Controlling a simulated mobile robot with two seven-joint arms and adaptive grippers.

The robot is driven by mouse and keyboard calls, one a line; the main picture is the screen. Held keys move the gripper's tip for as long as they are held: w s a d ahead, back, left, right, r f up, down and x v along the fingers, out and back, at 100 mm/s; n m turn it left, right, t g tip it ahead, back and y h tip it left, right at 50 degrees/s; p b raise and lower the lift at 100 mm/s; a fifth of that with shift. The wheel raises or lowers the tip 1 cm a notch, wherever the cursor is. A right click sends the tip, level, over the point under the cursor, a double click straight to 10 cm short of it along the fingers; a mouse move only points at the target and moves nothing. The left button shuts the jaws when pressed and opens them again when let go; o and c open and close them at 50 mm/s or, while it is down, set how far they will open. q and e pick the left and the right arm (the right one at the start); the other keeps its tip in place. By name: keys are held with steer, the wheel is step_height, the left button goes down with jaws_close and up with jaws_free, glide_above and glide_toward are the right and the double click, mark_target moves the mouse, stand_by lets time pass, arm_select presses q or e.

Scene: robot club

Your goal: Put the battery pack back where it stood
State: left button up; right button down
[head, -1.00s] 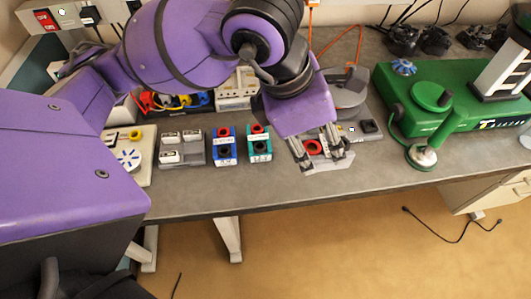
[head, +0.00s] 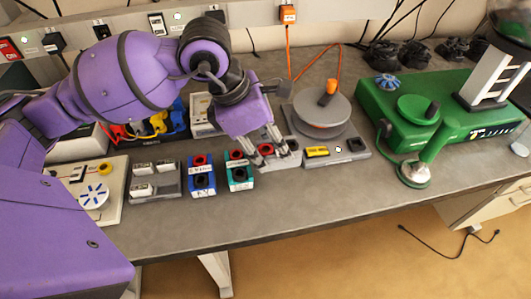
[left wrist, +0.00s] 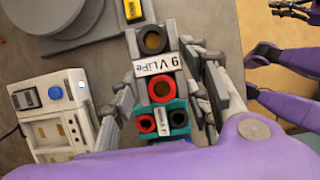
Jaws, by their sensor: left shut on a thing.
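A grey battery pack with a white label reading "9 V LiPe" (left wrist: 157,67), a red terminal ring and a dark one is between the fingers of my left gripper (head: 270,155). The pack's grey body (head: 287,159) also shows in the head view, partly hidden by the fingers. My left gripper (left wrist: 160,95) is shut on it. The pack is just right of a teal battery pack (head: 239,182); I cannot tell if it touches the bench. A blue battery pack (head: 202,185) stands left of the teal one. My right gripper (left wrist: 268,25) shows only partly in the left wrist view.
A round grey device (head: 322,115) stands behind. A grey tray with white blocks (head: 152,187) is at left, a green machine (head: 440,110) at right. The front bench strip (head: 290,195) is clear.

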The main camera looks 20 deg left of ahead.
arm_select(q)
steer(key=shift+w+a+f, duration=0.25)
steer(key=shift+f, duration=0.2)
steer(key=shift+w+a+f, duration=0.2)
steer(key=shift+w+f, duration=0.05)
steer(key=shift+f, duration=0.15)
steer(key=shift+w+a+f, duration=0.15)
steer(key=shift+f, duration=1.5)
steer(key=shift+f, duration=0.15)
steer(key=o, duration=1.4)
steer(key=shift+r, duration=0.2)
steer(key=v, duration=1.2)
